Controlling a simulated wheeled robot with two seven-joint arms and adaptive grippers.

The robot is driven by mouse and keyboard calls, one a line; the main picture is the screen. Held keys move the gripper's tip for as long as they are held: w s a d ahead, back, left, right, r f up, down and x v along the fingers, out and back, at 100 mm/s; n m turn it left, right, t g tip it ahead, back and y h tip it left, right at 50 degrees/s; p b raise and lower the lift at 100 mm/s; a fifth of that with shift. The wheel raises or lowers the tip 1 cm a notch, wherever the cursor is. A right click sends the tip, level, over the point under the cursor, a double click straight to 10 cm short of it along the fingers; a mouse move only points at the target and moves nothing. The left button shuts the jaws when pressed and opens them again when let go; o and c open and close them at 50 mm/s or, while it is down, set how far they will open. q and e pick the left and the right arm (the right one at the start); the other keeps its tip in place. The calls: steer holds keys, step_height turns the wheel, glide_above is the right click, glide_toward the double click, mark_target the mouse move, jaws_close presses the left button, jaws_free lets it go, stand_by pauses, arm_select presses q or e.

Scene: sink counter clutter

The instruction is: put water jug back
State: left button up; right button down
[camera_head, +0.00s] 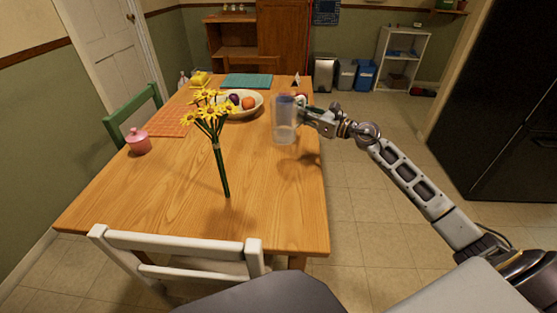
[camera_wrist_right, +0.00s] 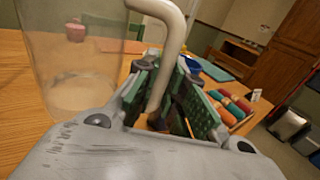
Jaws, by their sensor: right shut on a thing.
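The water jug (camera_head: 284,122) is a clear, see-through pitcher with a pale handle, upright at the right side of the wooden table. My right gripper (camera_head: 304,113) reaches it from the right. In the right wrist view the jug (camera_wrist_right: 75,60) fills the left side, and its white handle (camera_wrist_right: 170,25) runs down between the green-padded fingers of my right gripper (camera_wrist_right: 165,100), which are shut on it. I cannot tell whether the jug's base touches the table. My left gripper is not in view.
A white chair (camera_head: 180,244) stands at the near edge. The table's right front is clear.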

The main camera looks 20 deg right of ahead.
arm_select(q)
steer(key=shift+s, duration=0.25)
